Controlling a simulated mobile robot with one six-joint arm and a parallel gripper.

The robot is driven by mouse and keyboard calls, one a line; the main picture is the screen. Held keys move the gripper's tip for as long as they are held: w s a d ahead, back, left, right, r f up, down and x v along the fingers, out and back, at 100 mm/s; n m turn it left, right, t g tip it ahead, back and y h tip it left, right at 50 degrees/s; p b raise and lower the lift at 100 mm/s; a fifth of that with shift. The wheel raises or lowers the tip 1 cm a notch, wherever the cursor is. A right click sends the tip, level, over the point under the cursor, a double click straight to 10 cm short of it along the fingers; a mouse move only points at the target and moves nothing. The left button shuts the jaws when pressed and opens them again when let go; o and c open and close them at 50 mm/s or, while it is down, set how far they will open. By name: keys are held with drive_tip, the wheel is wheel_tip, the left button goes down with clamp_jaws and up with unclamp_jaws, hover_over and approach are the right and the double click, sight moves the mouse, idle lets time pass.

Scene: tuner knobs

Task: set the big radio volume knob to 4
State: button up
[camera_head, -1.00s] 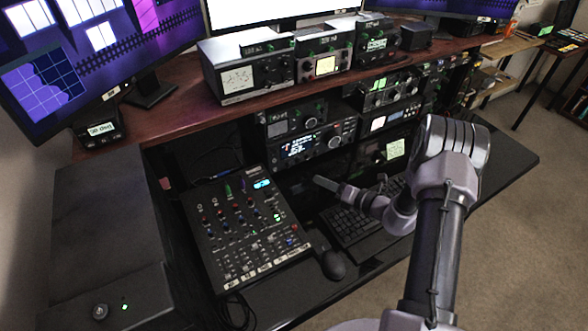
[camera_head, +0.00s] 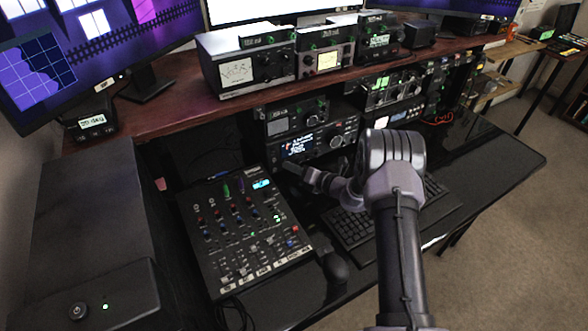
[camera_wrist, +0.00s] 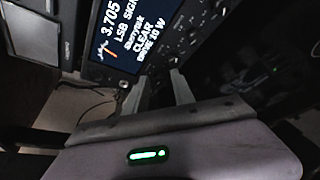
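The black radio with a lit display (camera_head: 298,148) stands on the desk's lower level under the shelf. A large round knob (camera_head: 337,141) sits right of its display in the head view. I cannot tell for certain which knob is the big volume knob or read its setting. My gripper (camera_head: 287,166) is in front of the radio's lower left part, and my arm hides some of the lower front. In the wrist view the fingers (camera_wrist: 157,88) are spread, with nothing seen between them. The radio's display (camera_wrist: 122,35) and several small knobs lie beyond the fingertips.
A mixer (camera_head: 240,235) with several small knobs lies left of my arm. A keyboard (camera_head: 350,228) and a mouse (camera_head: 336,268) lie near it. More radios (camera_head: 326,58) stand on the shelf above. The desk's right part (camera_head: 490,160) is clear.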

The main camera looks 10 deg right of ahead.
clamp_jaws()
drive_tip(key=shift+d+f+m+y+b, duration=0.1)
drive_tip(key=shift+f+m+y+b, duration=0.15)
drive_tip(key=shift+m+y+b, duration=0.65)
drive_tip(key=shift+r+m+t+p, duration=0.1)
drive_tip(key=shift+m+t+p, duration=0.2)
drive_tip(key=shift+m, duration=0.5)
drive_tip(key=shift+o, duration=1.6)
unclamp_jaws()
drive_tip(key=p+v, duration=0.5)
drive_tip(key=v, duration=1.2)
drive_tip(key=shift+s+d+r, duration=0.15)
